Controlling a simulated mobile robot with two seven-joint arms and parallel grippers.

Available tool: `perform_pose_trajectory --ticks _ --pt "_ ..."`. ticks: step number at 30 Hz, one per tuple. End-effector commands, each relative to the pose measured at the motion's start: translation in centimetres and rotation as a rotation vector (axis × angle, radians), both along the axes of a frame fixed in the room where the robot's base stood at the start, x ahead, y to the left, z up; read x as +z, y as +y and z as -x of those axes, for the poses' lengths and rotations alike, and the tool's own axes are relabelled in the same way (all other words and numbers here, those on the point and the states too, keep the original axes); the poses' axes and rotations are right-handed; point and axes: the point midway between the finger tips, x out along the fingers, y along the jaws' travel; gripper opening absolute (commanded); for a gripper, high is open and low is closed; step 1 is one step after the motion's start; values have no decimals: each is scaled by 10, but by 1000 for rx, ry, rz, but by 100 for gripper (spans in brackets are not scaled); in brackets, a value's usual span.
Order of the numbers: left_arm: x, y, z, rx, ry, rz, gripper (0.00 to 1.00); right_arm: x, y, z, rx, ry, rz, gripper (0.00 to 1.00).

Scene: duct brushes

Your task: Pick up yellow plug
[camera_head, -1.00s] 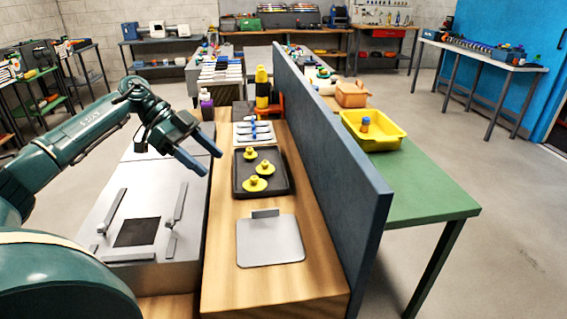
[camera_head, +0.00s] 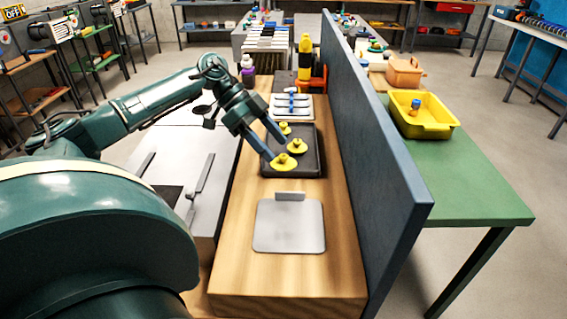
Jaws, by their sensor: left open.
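Three yellow plugs lie in a dark tray (camera_head: 308,167) on the wooden bench. The nearest yellow plug (camera_head: 284,163) is at the front left of the tray, another yellow plug (camera_head: 298,146) is just behind it, and the third yellow plug (camera_head: 285,128) is at the back, partly hidden by my gripper. My left gripper (camera_head: 276,146) is open and empty, its blue-grey fingers over the left side of the tray near the plugs. I cannot tell whether a finger touches a plug. My right gripper is not in view.
A grey plate (camera_head: 289,232) lies in front of the tray. Behind the tray are a white rack (camera_head: 292,107) and a black-and-yellow bottle (camera_head: 305,60). A tall blue-grey partition (camera_head: 372,145) runs along the right. A yellow bin (camera_head: 433,130) stands on the green table beyond it.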

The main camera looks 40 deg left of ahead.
Motion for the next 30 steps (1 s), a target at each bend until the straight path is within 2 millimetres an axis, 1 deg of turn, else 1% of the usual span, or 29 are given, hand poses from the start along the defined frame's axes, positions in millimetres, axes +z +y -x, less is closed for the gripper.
perform_pose_trajectory --ticks 3,7,11,17,27,29,30 --pt "-12 -15 -1 -4 3 4 62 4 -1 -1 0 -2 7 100" --pt "-24 -27 -5 -3 0 2 62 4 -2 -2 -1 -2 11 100" --pt "-29 -31 -6 -1 0 1 62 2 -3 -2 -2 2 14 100" --pt "-30 -31 -6 -1 0 0 61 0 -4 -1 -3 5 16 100" --pt "-30 -31 -6 -1 0 0 33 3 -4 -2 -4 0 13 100" --pt "-30 -31 -6 -1 -1 0 29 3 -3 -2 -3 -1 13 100" --pt "-29 -31 -6 -1 -1 0 29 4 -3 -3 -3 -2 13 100"
